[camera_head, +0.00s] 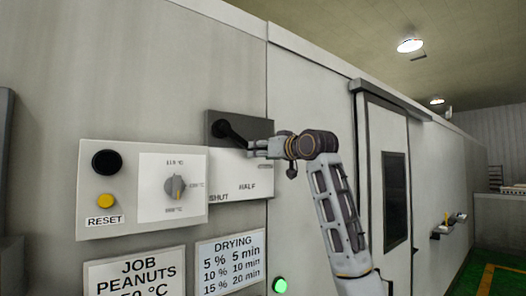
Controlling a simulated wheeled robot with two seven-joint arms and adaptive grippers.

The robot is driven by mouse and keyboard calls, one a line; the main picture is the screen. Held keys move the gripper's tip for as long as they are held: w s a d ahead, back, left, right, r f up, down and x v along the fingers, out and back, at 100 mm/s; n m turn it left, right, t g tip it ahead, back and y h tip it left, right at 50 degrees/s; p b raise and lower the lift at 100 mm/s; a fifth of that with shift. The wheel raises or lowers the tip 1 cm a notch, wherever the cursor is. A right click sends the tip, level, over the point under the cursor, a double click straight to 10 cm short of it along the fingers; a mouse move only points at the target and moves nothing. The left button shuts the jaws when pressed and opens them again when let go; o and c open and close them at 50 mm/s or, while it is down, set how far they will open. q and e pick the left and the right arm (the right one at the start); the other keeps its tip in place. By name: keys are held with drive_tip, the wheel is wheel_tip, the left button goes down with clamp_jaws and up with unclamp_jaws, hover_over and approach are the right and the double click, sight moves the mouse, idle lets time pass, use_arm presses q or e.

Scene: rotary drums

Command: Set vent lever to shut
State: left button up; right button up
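The black vent lever (235,135) is on a wall plate (228,170) with a dark upper part and the words SHUT and HALF on its pale lower part. The lever slants down to the right from its thick round upper-left end and passes behind my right gripper (256,148). A dark round piece (291,172) shows below the gripper; I cannot tell if it is the lever's end. The gripper's fingers point left across the lever. I cannot tell if they touch it, or are open or shut. My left gripper is not in view.
Left of the plate is a panel (125,225) with a black button, a yellow RESET button and a grey dial (175,187). Signs hang below, near a lit green button (280,286). A door (385,180) stands to the right, behind my arm.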

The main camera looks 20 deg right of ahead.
drive_tip(key=shift+c, duration=0.4)
clamp_jaws()
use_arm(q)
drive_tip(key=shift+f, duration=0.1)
